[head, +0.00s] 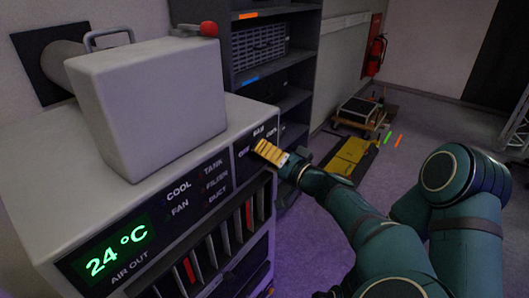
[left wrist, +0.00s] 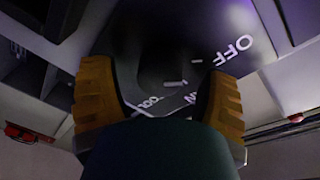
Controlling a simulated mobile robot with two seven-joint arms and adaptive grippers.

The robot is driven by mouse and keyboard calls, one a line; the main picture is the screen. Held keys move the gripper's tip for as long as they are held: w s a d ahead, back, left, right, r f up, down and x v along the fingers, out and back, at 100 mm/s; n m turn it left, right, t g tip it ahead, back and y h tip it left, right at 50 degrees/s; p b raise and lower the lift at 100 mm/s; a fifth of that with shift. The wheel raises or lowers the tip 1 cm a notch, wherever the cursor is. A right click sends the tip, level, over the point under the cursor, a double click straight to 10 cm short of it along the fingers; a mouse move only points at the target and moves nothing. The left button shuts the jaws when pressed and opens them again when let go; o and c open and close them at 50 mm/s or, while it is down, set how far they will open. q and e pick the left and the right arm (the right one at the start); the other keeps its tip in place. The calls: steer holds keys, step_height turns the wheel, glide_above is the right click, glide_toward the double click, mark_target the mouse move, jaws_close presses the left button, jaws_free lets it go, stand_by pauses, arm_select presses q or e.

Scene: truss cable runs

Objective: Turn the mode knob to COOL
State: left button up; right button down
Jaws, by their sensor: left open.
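My left gripper (head: 270,153) is at the dark control panel (head: 241,167) on the front of the grey unit. Its orange-padded fingers are open. In the head view the gripper covers the mode knob, with the OFF label just left of it and other labels above. In the left wrist view the two fingers (left wrist: 158,100) stand apart in front of the dark dial area (left wrist: 168,55), where OFF, COOL and a partly covered label show. My right gripper is not in view.
A green display (head: 116,247) reads 24 °C above AIR OUT. A grey box (head: 150,100) stands on the unit. Slots with red strips (head: 190,270) lie below the panel. A dark shelf (head: 270,60) stands behind. Open floor (head: 430,130) lies to the right, beyond a yellow-black item (head: 350,158).

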arm_select(q)
steer(key=c, duration=1.2)
